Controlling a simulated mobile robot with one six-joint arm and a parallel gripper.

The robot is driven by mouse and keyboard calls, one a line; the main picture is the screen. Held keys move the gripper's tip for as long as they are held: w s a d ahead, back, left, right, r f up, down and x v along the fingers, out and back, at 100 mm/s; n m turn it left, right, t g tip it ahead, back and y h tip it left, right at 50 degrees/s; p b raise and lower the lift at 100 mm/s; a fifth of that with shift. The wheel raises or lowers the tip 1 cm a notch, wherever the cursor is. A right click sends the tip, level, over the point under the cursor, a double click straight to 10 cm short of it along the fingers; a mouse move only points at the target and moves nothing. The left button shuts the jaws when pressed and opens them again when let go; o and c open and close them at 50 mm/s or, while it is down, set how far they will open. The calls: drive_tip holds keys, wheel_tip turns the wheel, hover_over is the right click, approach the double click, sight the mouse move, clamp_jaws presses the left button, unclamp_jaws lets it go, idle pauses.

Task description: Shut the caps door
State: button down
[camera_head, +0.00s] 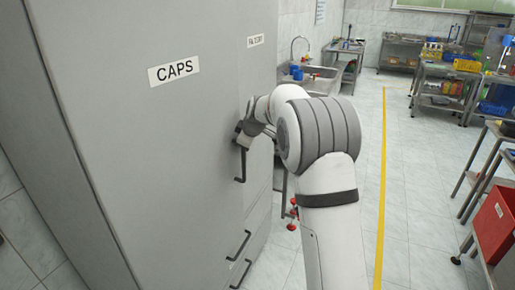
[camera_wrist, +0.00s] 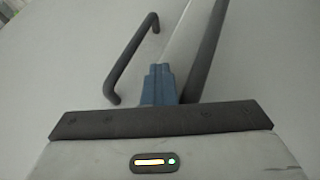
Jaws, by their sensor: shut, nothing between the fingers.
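The caps door (camera_head: 150,130) is a tall, flat grey panel with a white "CAPS" label (camera_head: 174,71) at the left of the head view. A dark bar handle (camera_head: 241,166) is near its right edge; the wrist view shows a black handle (camera_wrist: 131,55) left of the fingers. My gripper (camera_head: 243,134) is at the upper part of the handle in the head view. In the wrist view, my gripper's blue fingers (camera_wrist: 160,70) are together and empty, beside the handle, pointing at the panel. A pale strip and a dark edge run behind them. Whether the fingertips touch is unclear.
A panel with another label (camera_head: 255,41) stands beyond the caps door. Lower handles (camera_head: 240,245) stick out below. A sink (camera_head: 318,78) is behind my arm. A red bin (camera_head: 495,223) is on the right. The tiled floor by the yellow line (camera_head: 382,180) is clear.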

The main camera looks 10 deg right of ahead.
drive_tip(key=shift+w+a+f, duration=0.1)
drive_tip(key=shift+a+f, duration=0.1)
drive_tip(key=shift+a, duration=0.05)
drive_tip(key=shift+r, duration=0.15)
